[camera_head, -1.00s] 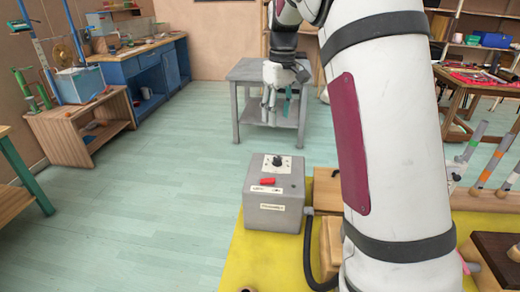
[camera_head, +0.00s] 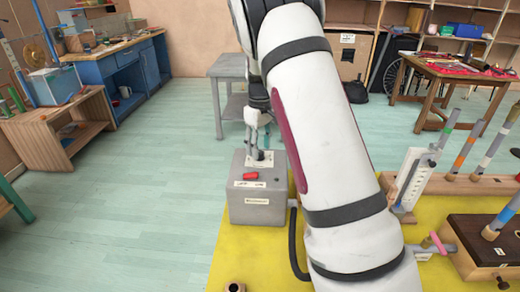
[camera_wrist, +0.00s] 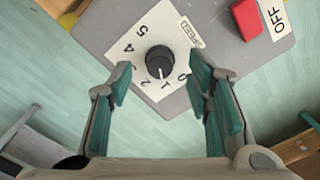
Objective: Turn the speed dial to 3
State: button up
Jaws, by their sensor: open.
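The grey control box (camera_head: 257,209) stands on the yellow mat and carries the speed dial. In the wrist view the dial is a round black knob (camera_wrist: 159,60) on a white plate (camera_wrist: 135,63) numbered 0 to 5 and labelled SPEED. Its white mark points toward the 1. My gripper (camera_wrist: 162,76) is open, with one teal-padded finger on each side of the knob and clear gaps between. In the head view my gripper (camera_head: 260,143) is over the back of the box top, and the dial is mostly hidden behind it.
A red switch (camera_wrist: 247,19) beside an OFF label sits on the box top. A black hose (camera_head: 294,245) runs from the box's right side. A white stand (camera_head: 411,178) and several tubes are to the right. The floor at left is clear.

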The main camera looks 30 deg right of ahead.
jog(key=shift+f, duration=0.85)
jog(key=shift+c, duration=0.2)
grip_shut()
